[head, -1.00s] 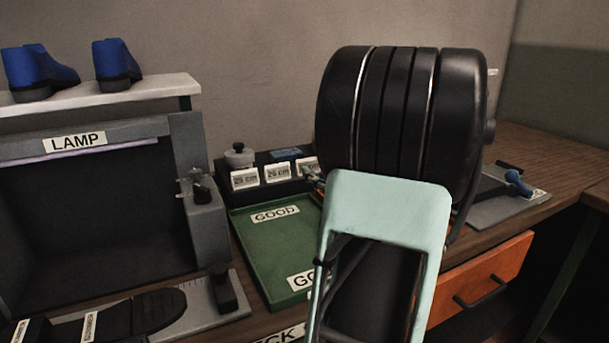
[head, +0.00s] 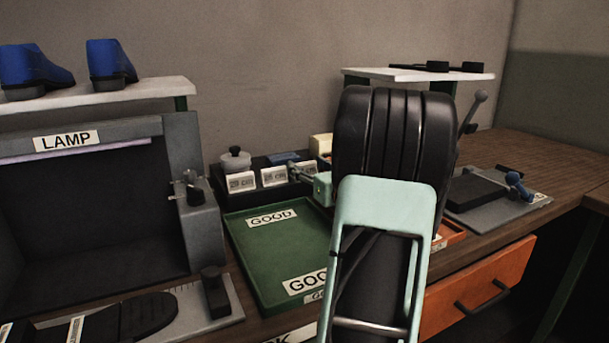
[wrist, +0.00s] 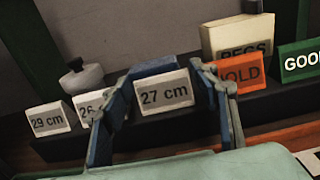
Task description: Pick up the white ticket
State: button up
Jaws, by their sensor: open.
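A white ticket marked "27 cm" (wrist: 164,95) stands in the middle of the wrist view, in a dark holder. My gripper (wrist: 166,82) is open, with one blue-grey finger on each side of this ticket; I cannot tell whether they touch it. In the head view white tickets (head: 240,182) show in a row behind the green tray, and my arm hides most of my gripper.
An orange "HOLD" card (wrist: 238,76), a green "GOOD" card (wrist: 301,61) and a cream "PEGS" box (wrist: 238,38) stand right of the ticket. A grey knobbed pot (head: 235,159) is behind the row. The green tray (head: 275,250) looks empty; the lamp booth (head: 95,215) is left.

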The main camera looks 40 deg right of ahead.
jog(key=shift+w+d, duration=0.15)
jog(key=shift+w, duration=0.3)
jog(key=c, duration=0.4)
jog(key=shift+r, duration=0.1)
